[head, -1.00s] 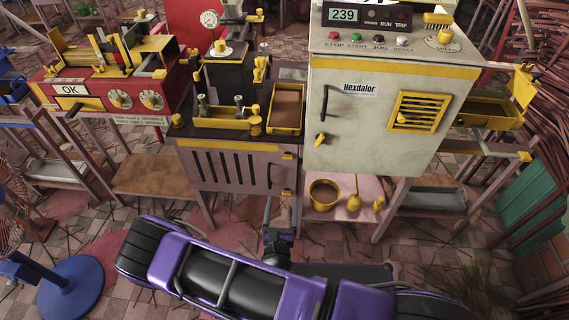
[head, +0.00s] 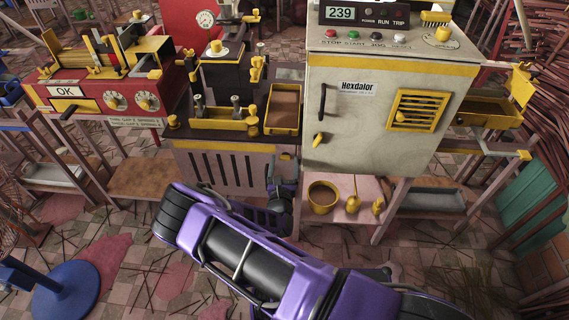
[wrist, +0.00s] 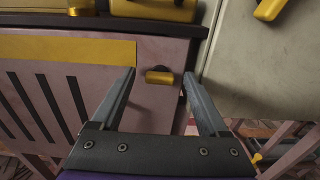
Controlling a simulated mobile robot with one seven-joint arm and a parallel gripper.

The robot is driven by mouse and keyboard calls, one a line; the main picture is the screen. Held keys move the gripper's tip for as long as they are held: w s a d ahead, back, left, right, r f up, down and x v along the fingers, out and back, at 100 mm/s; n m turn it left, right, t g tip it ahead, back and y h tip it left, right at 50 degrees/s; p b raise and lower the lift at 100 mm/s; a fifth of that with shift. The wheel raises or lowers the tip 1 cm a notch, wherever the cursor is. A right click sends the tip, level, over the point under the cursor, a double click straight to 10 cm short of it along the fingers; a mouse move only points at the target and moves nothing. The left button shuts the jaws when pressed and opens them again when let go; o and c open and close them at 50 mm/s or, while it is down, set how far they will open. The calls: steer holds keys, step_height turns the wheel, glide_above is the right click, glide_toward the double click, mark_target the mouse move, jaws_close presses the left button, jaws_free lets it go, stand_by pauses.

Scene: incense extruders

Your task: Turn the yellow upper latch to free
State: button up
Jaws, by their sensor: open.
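In the head view my gripper (head: 284,172) is in front of the right edge of the slotted cabinet (head: 225,172). The lower part of that edge is hidden behind my arm.
The cream Hexdalor cabinet (head: 370,130) stands close on the right, with a dark handle and yellow knob. A yellow tray (head: 283,122) and other fittings sit above the latch. A yellow pot (head: 323,198) stands on the low shelf at right.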

jaws_close()
stand_by(0.4)
steer(key=shift+n, duration=0.4)
steer(key=shift+n+p, duration=0.5)
steer(key=shift+n, duration=0.6)
steer(key=n, duration=0.3)
steer(key=shift+a+p, duration=0.1)
steer(key=shift+p, duration=0.2)
steer(key=n, duration=0.4)
steer(key=shift+f, duration=0.15)
steer(key=shift+n, duration=1.7)
